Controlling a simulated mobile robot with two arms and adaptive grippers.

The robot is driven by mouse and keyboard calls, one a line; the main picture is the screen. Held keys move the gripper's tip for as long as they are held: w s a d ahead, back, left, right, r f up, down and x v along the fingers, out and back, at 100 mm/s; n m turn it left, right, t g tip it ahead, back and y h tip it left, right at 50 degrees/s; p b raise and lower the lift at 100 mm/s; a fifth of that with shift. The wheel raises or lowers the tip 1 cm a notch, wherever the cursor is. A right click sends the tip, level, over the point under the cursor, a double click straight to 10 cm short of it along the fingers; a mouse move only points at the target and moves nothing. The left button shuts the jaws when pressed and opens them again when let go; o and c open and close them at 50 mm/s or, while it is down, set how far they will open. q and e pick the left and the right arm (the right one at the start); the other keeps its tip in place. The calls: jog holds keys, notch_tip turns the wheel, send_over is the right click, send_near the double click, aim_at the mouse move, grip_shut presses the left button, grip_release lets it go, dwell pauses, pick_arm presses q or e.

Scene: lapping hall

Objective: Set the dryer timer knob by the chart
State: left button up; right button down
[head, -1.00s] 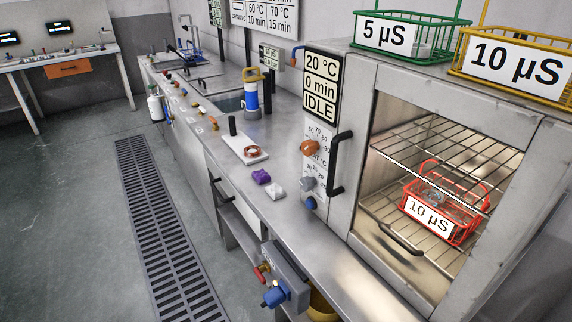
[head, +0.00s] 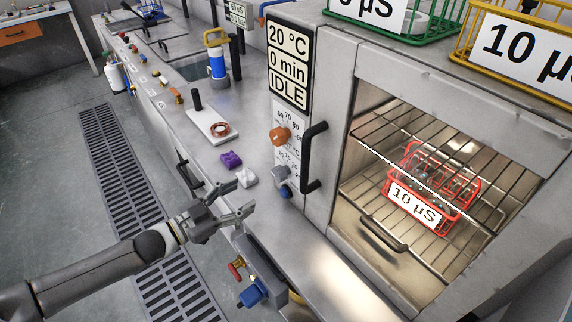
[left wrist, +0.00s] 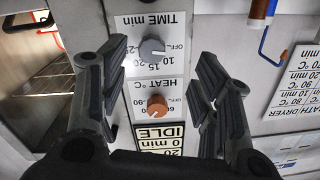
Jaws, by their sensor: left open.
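The dryer's grey timer knob (head: 280,174) is on the front panel, below the orange heat knob (head: 280,136). In the left wrist view the timer knob (left wrist: 151,50) is under upside-down "TIME min" lettering; its exact setting is hard to read. The dryer display (head: 289,66) reads 20 °C, 0 min, IDLE. A chart (left wrist: 297,85) headed for the dryer is upside down and cut off in the left wrist view. My left gripper (head: 244,198) is open and empty, left of the panel and apart from the knob. My right gripper is not in view.
A red basket (head: 432,190) marked 10 µS is inside the dryer. Purple (head: 231,160) and white blocks (head: 247,178) lie on the bench.

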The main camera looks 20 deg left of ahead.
aim_at(276, 175)
pick_arm(q)
jog(key=shift+h, duration=0.3)
jog(key=x, duration=0.3)
jog(key=r+p+x, duration=0.1)
jog(key=x, duration=0.2)
jog(key=r+x, duration=0.1)
jog(key=x, duration=0.3)
jog(key=shift+s+d, duration=0.3)
jog(key=shift+d, duration=0.1)
jog(key=shift+w+d+p, duration=0.3)
jog(key=shift+w+d, duration=0.1)
jog(key=shift+w, duration=0.1)
jog(key=shift+w+d+f, duration=0.1)
jog(key=shift+w, duration=0.05)
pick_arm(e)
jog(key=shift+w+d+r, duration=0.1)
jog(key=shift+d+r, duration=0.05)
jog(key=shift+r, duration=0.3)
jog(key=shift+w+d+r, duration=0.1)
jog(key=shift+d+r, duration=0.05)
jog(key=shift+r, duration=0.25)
pick_arm(q)
jog(key=c, duration=1)
jog(key=shift+c, duration=0.2)
